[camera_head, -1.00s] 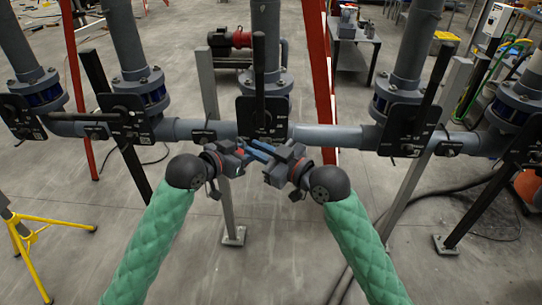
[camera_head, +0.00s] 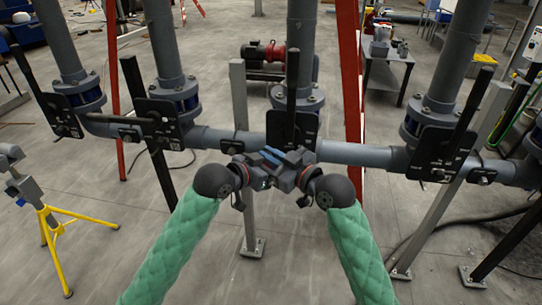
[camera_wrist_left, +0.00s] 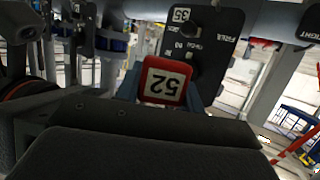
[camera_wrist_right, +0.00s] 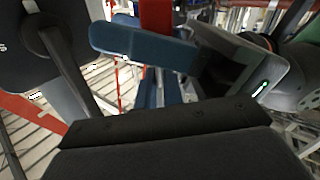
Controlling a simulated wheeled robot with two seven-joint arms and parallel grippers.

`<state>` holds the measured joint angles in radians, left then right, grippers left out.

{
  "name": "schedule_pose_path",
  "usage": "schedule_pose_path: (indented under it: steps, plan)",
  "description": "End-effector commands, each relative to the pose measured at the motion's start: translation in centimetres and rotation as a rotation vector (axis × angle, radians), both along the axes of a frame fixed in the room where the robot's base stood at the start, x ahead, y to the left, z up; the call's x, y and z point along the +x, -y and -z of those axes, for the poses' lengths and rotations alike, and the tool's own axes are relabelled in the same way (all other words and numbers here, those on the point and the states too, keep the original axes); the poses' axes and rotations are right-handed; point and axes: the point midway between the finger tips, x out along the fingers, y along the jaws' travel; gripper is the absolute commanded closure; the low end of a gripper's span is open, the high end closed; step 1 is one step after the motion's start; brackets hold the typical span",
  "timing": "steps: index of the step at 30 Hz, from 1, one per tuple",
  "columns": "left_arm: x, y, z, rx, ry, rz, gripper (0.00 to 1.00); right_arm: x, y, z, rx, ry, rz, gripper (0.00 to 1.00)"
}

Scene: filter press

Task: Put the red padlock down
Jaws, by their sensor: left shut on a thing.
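The red padlock (camera_wrist_left: 165,82), with a white label reading 52, is held between the blue fingers of my left gripper (camera_wrist_left: 163,92) in the left wrist view. It hangs in front of a black valve plate (camera_wrist_left: 195,50). In the head view my left gripper (camera_head: 264,163) and my right gripper (camera_head: 280,159) almost meet, just below the pipe, and the padlock cannot be made out. In the right wrist view the fingers of my right gripper (camera_wrist_right: 162,88) are close together behind a larger blue finger, and I see nothing clearly between them. Their tips are partly hidden.
A grey horizontal pipe (camera_head: 352,153) with upright pipes and black valve plates crosses ahead of both grippers. A grey support post (camera_head: 248,210) stands below them. A yellow tripod stand (camera_head: 50,225) is at the left. The floor between is mostly clear.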

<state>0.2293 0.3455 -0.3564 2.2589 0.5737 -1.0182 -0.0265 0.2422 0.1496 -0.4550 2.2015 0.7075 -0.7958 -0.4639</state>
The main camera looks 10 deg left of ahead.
Motion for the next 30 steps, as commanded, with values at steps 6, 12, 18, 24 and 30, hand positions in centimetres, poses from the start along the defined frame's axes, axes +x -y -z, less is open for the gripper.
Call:
schedule_pose_path:
  steps: [6,12,18,24,30]
  plan:
    - [0.1,0.0,0.0,0.0,0.0,-0.001,0.36,-0.1,-0.1,0.0,0.0,-0.001,-0.003,1.0]
    - [0.0,0.0,0.0,0.0,0.0,-0.001,0.36,-0.1,-0.1,0.0,0.0,0.0,-0.002,1.0]
    - [-0.7,-0.7,-0.3,0.0,0.0,-0.001,0.36,-0.1,-0.1,0.0,0.0,0.0,-0.002,1.0]
    - [-3.2,-2.9,-1.2,0.003,0.0,-0.001,0.36,-0.1,-0.1,0.0,0.0,0.0,-0.002,1.0]
    - [-5.9,-5.2,-2.3,0.003,0.0,-0.001,0.36,-0.1,-0.1,0.0,0.0,0.0,-0.002,1.0]
